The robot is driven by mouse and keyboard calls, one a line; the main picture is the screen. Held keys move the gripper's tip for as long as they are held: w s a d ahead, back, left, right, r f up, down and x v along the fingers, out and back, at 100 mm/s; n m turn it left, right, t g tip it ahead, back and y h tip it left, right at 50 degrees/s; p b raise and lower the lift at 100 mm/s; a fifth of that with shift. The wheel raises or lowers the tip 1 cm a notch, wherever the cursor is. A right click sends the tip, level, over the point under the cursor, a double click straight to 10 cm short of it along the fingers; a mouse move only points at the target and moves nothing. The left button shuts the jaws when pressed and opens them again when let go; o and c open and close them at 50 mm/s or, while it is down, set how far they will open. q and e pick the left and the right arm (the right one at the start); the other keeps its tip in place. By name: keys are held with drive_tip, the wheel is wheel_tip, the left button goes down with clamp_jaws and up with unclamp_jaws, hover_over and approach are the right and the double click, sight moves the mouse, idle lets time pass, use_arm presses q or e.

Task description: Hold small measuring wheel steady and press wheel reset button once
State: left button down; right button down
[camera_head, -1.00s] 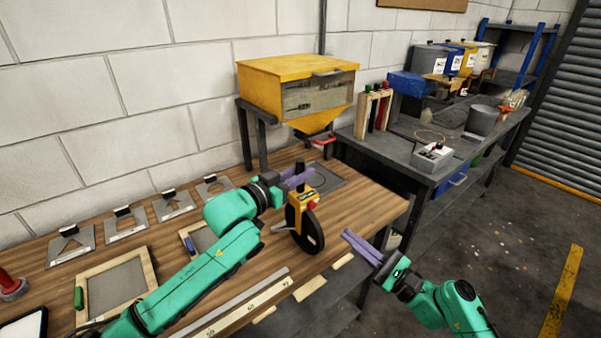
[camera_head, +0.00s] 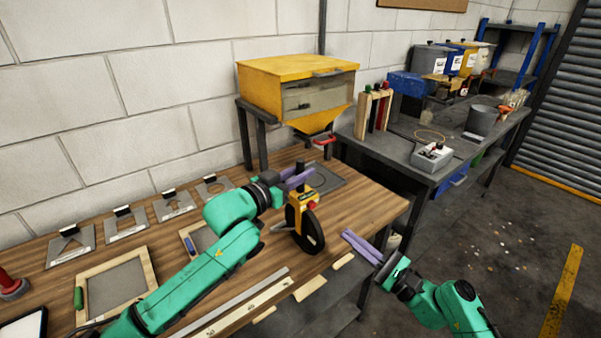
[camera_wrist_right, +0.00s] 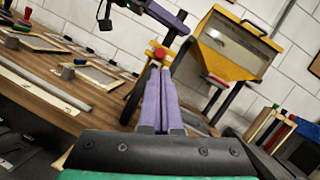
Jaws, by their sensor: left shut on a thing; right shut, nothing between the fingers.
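The small measuring wheel (camera_head: 307,230) stands upright on the wooden table, with a black wheel, a yellow body and a dark top. Its red reset button (camera_head: 312,205) faces right, towards my right gripper. It also shows in the right wrist view (camera_wrist_right: 160,53), just beyond the fingertips; whether they touch it cannot be told there. My left gripper (camera_head: 300,179) is shut on the measuring wheel near its top. My right gripper (camera_head: 346,235) is shut and empty, beside the wheel at the table's right edge, with a gap to the button in the head view.
A yellow hopper (camera_head: 297,85) stands behind the wheel on a dark frame. Metal stencils (camera_head: 123,224) and a framed screen (camera_head: 115,285) lie on the left of the table. A grey bench (camera_head: 405,166) with a switch box (camera_head: 432,156) stands at the right.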

sight(312, 205)
idle(0.7)
drive_tip(key=r+n+g+h, duration=0.1)
drive_tip(key=n+g, duration=0.2)
drive_tip(key=n, duration=0.2)
drive_tip(key=s+r+n+g+h, duration=0.1)
drive_tip(key=n+g, duration=0.3)
drive_tip(key=n, duration=0.1)
drive_tip(key=s+r+n+g+h, duration=0.1)
drive_tip(key=n+g, duration=0.3)
drive_tip(key=n, duration=0.1)
drive_tip(key=shift+s+r, duration=0.1)
drive_tip(key=shift+r, duration=0.3)
drive_tip(key=w+a, duration=0.5)
drive_tip(key=w, duration=0.2)
drive_tip(key=shift+w+a, duration=0.1)
idle(0.8)
drive_tip(key=shift+w+a, duration=0.25)
drive_tip(key=shift+w, duration=0.05)
